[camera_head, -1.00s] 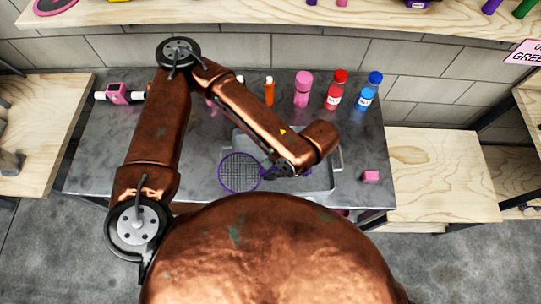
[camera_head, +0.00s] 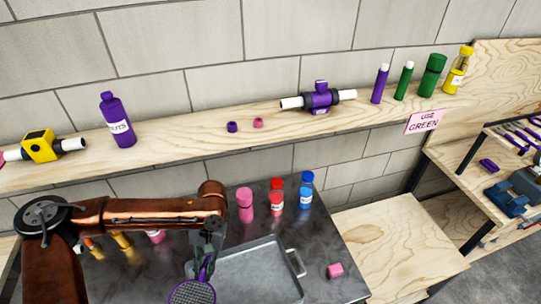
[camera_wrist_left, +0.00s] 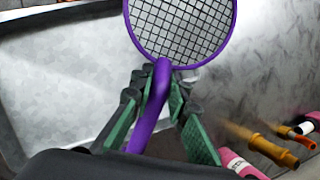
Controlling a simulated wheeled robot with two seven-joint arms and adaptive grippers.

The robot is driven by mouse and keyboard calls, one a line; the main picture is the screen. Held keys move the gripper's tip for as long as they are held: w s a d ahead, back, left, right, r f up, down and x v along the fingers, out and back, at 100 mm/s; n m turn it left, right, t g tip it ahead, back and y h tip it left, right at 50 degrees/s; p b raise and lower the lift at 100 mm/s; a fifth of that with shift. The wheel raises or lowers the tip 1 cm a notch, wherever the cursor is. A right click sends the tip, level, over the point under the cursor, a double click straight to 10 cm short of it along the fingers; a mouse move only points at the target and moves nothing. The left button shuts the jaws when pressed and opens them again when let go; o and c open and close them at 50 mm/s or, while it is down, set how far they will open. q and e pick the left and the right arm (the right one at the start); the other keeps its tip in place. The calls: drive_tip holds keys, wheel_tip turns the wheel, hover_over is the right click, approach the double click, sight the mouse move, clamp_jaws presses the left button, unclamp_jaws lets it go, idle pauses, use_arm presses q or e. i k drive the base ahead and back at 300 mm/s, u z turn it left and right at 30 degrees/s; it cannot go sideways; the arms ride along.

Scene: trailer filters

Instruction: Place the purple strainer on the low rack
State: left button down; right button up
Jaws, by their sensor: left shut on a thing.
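The purple strainer (camera_head: 192,293) has a round dark mesh in a purple rim and a purple handle. In the head view it is at the bottom edge, by the near left corner of the grey metal tray (camera_head: 262,275), partly cut off. My left gripper (camera_head: 205,258) is shut on its handle. In the left wrist view the handle passes between the green-padded fingers (camera_wrist_left: 157,92), with the strainer's mesh (camera_wrist_left: 180,25) beyond them. I cannot tell which shelf is the low rack. My right gripper is out of view.
A wooden shelf (camera_head: 190,137) with bottles runs above. A bare wooden surface (camera_head: 395,245) is at right, beside a stocked rack (camera_head: 525,150).

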sight(403, 245)
drive_tip(key=u, duration=0.1)
drive_tip(key=k, duration=0.4)
drive_tip(key=z, duration=2.1)
drive_tip(key=i, duration=1.65)
drive_tip(key=u, duration=0.3)
